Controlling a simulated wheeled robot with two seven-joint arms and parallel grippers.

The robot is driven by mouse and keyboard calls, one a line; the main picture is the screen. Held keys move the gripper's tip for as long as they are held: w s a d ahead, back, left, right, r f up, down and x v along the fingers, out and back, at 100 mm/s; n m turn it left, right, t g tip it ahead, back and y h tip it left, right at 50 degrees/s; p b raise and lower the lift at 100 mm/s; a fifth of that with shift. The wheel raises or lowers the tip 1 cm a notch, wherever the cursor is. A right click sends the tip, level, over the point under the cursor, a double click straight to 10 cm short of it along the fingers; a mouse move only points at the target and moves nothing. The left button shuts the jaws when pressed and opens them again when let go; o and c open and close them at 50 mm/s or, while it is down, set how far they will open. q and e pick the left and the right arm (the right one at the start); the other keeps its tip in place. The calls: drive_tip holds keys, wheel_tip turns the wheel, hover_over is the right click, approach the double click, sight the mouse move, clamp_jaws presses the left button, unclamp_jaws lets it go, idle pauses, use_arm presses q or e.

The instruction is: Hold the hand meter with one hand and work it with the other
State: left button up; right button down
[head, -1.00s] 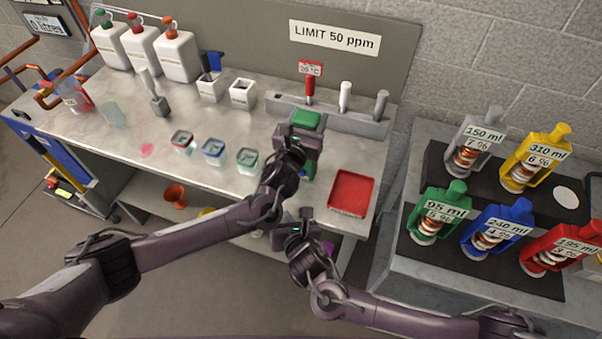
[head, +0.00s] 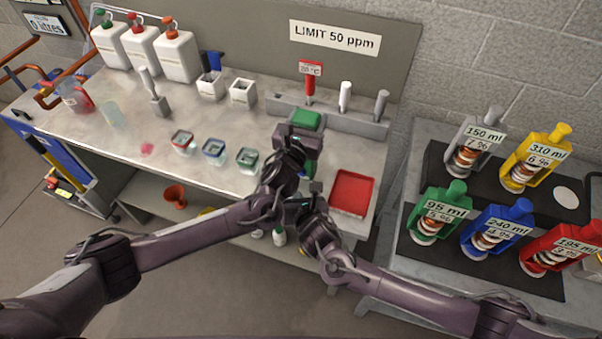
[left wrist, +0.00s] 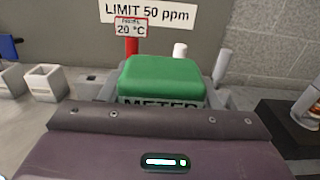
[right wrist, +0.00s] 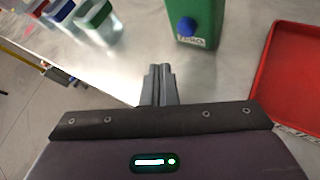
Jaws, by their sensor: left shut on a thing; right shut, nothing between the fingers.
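The green hand meter (head: 306,119) is held over the right part of the bench. In the left wrist view its green top (left wrist: 163,80) rises beyond the gripper body, with part of the word METER showing. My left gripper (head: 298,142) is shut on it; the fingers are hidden. My right gripper (head: 302,206) is below the left one, at the bench's front edge. In the right wrist view its fingers (right wrist: 158,84) are shut and empty, apart from the meter's lower part (right wrist: 205,15). A blue button (right wrist: 187,27) shows there above a small white label.
A red tray (head: 351,193) lies right of the grippers. Several sample cups (head: 214,150) stand to the left. A grey rack (head: 345,118) with upright probes is behind the meter. Coloured heater models (head: 439,215) stand on the right-hand table.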

drive_tip(key=shift+w+d, duration=0.25)
drive_tip(key=shift+w, duration=0.55)
drive_tip(key=shift+w+d, duration=0.2)
drive_tip(key=shift+w, duration=0.55)
idle(0.9)
drive_tip(key=shift+w+d, duration=0.15)
drive_tip(key=shift+w, duration=0.2)
drive_tip(key=shift+w+d, duration=0.15)
drive_tip(key=shift+w, duration=0.35)
idle(0.8)
drive_tip(key=shift+s, duration=0.1)
drive_tip(key=shift+s+a, duration=0.25)
drive_tip(key=shift+s, duration=0.55)
drive_tip(key=shift+s, duration=0.1)
drive_tip(key=shift+s+a, duration=0.25)
drive_tip(key=shift+s, duration=0.5)
drive_tip(key=shift+s+a, duration=0.3)
drive_tip(key=shift+s, duration=0.5)
drive_tip(key=shift+s+a, duration=0.25)
drive_tip(key=shift+s, duration=0.5)
